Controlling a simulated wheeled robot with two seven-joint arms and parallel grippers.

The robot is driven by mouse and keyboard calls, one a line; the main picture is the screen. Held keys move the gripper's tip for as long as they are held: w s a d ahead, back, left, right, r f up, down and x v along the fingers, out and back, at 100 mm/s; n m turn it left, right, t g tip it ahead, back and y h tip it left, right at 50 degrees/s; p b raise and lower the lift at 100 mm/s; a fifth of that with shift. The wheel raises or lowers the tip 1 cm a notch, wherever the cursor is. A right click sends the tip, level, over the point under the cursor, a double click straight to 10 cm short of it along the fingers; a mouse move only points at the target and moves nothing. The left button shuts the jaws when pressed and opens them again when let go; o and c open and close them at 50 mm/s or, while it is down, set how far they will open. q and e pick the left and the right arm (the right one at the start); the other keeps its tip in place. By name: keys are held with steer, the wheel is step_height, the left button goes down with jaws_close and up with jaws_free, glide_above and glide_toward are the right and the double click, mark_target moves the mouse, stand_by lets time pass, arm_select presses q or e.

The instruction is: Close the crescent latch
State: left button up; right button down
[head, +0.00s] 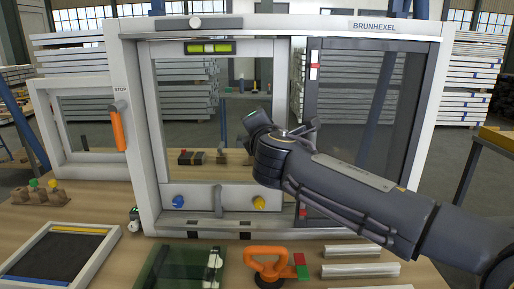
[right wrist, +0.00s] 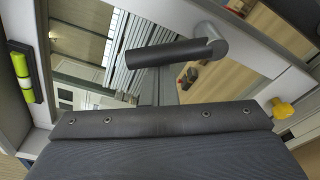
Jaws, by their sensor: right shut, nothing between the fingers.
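The crescent latch (right wrist: 175,52) shows in the right wrist view as a dark grey bar on a round silver pivot, fixed to the pale stile of the sash (head: 282,85). In the head view my right arm and wrist cover the latch area, so its seating cannot be told there. My right gripper (right wrist: 160,88) is shut and empty. Its fingers sit close to the dark bar and partly behind it in the wrist view; whether they touch cannot be told. My left gripper is not in view.
The white frame (head: 146,150) stands upright on the bench. The sash carries a green level (head: 209,47), a blue knob (head: 178,201) and a yellow knob (head: 258,203). An orange suction lifter (head: 270,267), pale rails (head: 360,271) and a glass panel (head: 170,268) lie in front. An orange handle (head: 117,130) is at left.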

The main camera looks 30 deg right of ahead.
arm_select(q)
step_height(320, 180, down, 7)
steer(key=b, duration=0.6)
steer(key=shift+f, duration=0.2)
arm_select(e)
steer(key=shift+s+d+r+m+t, duration=0.1)
steer(key=shift+s+d+r+m, duration=0.25)
steer(key=shift+m, duration=0.65)
steer(key=shift+s+d+r+m+t, duration=0.1)
steer(key=shift+d+r+m, duration=0.25)
steer(key=shift+m, duration=0.65)
steer(key=shift+s+d+r+m+t, duration=0.1)
steer(key=shift+s+d+r+m, duration=0.25)
steer(key=shift+m, duration=0.65)
steer(key=shift+w+d+f, duration=0.1)
steer(key=shift+d, duration=0.05)
arm_select(q)
steer(key=shift+b, duration=0.3)
